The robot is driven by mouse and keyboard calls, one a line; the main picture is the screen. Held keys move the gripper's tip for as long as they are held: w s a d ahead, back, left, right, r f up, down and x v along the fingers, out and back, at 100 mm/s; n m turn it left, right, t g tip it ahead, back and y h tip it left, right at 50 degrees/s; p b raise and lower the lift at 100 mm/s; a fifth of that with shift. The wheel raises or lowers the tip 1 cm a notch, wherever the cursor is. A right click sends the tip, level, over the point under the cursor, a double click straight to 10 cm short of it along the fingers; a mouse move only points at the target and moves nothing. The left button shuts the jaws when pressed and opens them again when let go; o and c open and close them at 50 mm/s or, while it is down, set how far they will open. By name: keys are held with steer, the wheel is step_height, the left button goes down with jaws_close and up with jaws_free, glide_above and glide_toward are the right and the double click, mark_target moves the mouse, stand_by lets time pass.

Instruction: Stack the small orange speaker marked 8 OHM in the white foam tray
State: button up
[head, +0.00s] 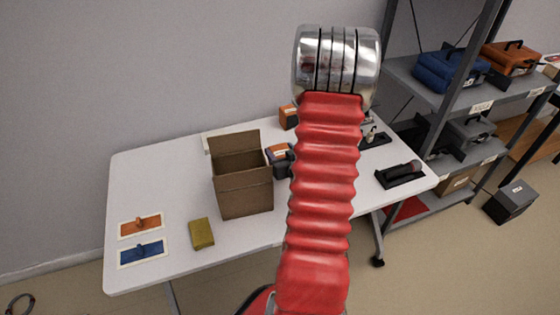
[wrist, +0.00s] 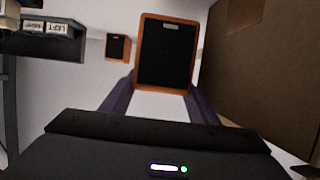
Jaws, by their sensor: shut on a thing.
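My gripper (wrist: 160,90) is shut on an orange speaker with a black front (wrist: 165,50); its dark fingers lie along both sides. The small label on its front is too blurred to read. In the head view the held speaker (head: 279,151) is right of the cardboard box, partly hidden by my red arm. A second orange speaker (head: 289,116) stands farther back on the table; it also shows in the wrist view (wrist: 117,46), apart from the held one. A pale edge (head: 206,144) behind the box may be the foam tray; most of it is hidden.
The open cardboard box (head: 245,195) stands close beside my gripper, filling the right of the wrist view (wrist: 270,60). The table's back left is clear.

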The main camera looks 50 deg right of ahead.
steer(key=shift+f, duration=0.2)
steer(key=shift+f, duration=1.9)
steer(key=o, duration=1.2)
steer(key=shift+f, duration=0.15)
steer(key=shift+v, duration=3.8)
